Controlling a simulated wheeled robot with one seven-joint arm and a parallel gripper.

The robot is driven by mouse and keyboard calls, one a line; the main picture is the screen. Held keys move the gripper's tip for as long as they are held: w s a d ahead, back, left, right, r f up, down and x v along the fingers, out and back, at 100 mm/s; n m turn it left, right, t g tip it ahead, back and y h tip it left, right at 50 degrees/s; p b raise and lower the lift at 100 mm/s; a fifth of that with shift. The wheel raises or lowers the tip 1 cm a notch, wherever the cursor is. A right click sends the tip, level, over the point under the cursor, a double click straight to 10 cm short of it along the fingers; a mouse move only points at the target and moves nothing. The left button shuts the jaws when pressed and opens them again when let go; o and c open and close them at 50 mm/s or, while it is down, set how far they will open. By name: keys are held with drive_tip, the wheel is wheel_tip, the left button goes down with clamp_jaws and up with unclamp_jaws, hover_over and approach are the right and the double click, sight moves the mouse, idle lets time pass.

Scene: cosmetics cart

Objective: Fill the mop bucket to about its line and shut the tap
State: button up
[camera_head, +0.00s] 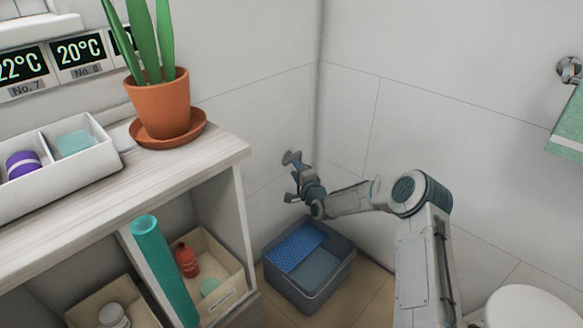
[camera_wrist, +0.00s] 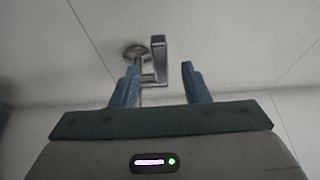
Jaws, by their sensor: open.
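The mop bucket (camera_head: 308,288) is a grey-blue rectangular tub on the floor in the corner. A blue perforated insert (camera_head: 295,246) covers part of its top. I cannot make out its fill line or the water level, and no stream of water is discernible. The metal tap (camera_head: 291,157) is on the wall above the bucket, partly hidden by my gripper in the head view. The wrist view shows the tap's round wall plate and upright lever (camera_wrist: 158,55). My gripper (camera_head: 295,184) is open at the tap. Its two blue fingers (camera_wrist: 160,84) point toward the tap, with the lever between them in the picture; contact is unclear.
A shelf unit (camera_head: 240,150) stands left of the bucket, with a potted plant (camera_head: 163,103) on top. A teal roll (camera_head: 163,265) leans at its front. A white toilet-like fixture (camera_head: 530,306) is at lower right, and a green towel (camera_head: 570,125) hangs at right.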

drive_tip(key=shift+b+x, duration=0.4)
drive_tip(key=shift+x, duration=1.65)
clamp_jaws()
